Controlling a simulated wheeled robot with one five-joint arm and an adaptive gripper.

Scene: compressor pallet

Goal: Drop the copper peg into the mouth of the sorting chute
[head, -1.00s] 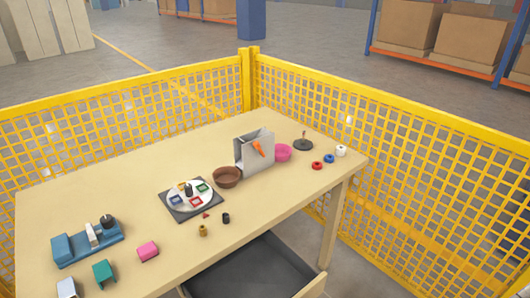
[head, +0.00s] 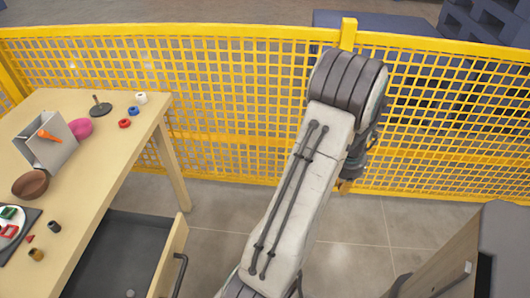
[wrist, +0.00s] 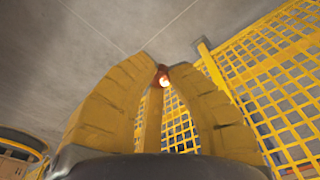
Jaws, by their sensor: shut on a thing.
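My gripper (wrist: 162,84) has its yellow fingers closed at the tips on a small copper-coloured peg (wrist: 163,77). Only the peg's shiny round end shows; the fingers hide the rest. In the head view my arm reaches up over the floor, right of the table, and mostly hides the gripper. A grey upright open-topped box (head: 60,153) with an orange piece on its front stands on the table at the left; it may be the sorting chute, but I cannot tell for certain. My gripper is well apart from it.
Yellow mesh fencing (head: 220,100) runs behind. A brown cabinet (head: 440,262) stands lower right.

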